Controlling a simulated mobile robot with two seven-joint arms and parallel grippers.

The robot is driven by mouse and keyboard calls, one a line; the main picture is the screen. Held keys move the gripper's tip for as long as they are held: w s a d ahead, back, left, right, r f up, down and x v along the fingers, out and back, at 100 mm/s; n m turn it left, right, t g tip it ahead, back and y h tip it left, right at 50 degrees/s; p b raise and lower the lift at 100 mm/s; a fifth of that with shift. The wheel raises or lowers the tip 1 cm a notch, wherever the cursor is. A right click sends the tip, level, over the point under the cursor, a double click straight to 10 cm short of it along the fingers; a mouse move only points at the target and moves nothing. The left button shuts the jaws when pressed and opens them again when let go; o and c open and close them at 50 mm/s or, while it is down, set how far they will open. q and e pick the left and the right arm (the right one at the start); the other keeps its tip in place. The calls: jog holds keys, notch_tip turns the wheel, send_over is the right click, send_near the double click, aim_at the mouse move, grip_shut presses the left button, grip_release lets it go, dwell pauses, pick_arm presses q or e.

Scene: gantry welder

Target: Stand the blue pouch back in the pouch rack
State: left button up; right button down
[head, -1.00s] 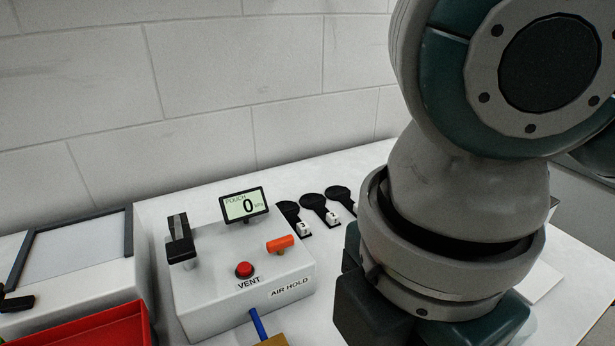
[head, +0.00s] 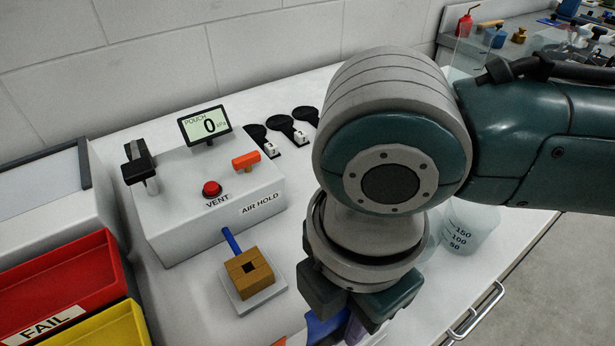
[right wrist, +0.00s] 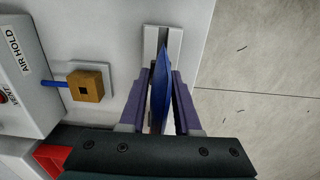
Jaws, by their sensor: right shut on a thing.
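My right gripper (right wrist: 158,100) is shut on the blue pouch (right wrist: 160,82), which stands on edge as a thin blue shape between the two purple fingers in the right wrist view. In the head view only a bit of the pouch (head: 322,328) shows at the bottom edge, mostly hidden by my gripper (head: 345,325). A pale grey slotted piece (right wrist: 175,42), likely the pouch rack, lies in line with the pouch in the right wrist view. The pouch's tip overlaps its dark slot; I cannot tell whether it is inside or above. My left gripper is not in view.
The air-hold box (head: 210,205) with its display (head: 205,124) stands left of my right arm. A brown block (head: 250,277) with a blue tube is in front of it. Red (head: 60,290) and yellow (head: 110,330) bins are at the left. A beaker (head: 470,228) stands right of my gripper.

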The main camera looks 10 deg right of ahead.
jog(key=shift+f, duration=0.55)
jog(key=c, duration=0.6)
grip_release()
